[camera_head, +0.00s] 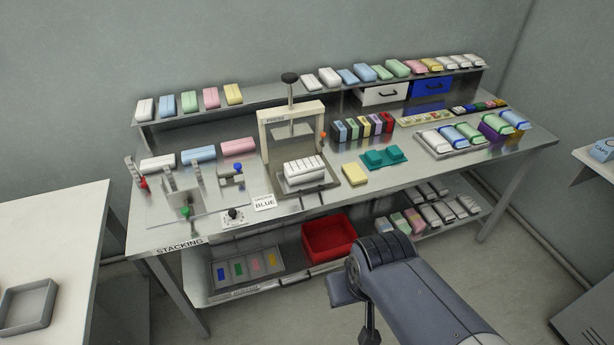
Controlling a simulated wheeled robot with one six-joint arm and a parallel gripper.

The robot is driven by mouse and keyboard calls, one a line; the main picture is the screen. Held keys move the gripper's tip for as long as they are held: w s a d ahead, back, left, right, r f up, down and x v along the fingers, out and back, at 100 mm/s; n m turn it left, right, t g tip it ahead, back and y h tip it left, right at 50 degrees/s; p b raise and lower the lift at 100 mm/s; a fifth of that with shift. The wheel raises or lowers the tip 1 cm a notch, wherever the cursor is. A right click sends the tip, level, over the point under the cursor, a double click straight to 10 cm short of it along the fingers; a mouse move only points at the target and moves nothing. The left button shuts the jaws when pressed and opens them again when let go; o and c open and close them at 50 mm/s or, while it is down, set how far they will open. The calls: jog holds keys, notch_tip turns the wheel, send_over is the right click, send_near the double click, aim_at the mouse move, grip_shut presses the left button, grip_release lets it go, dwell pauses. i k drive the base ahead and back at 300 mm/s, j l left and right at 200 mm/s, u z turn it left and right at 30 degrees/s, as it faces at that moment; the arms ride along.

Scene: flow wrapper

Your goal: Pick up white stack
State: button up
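A white stack (305,174) with a ridged top sits on the base plate of the press, under the raised press plate. It looks like several thin pieces side by side on a white body. Other white blocks lie on the upper shelf, one at its left end (145,109), and another white block (158,162) lies on the bench at the left. My arm comes in from the lower right, well in front of the bench and apart from the white stack. The fingers of my gripper do not show.
The press frame (290,112) stands around the white stack, with a lever on top. A yellow block (354,174) and a teal fixture (384,157) lie to its right. A red bin (329,238) is on the lower shelf. A white table (40,240) stands at the left.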

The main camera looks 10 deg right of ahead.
aim_at(297, 168)
jog(key=i+j+z, duration=0.25)
jog(key=i+z, duration=0.2)
jog(key=i, duration=0.15)
jog(key=i+j+z, duration=0.5)
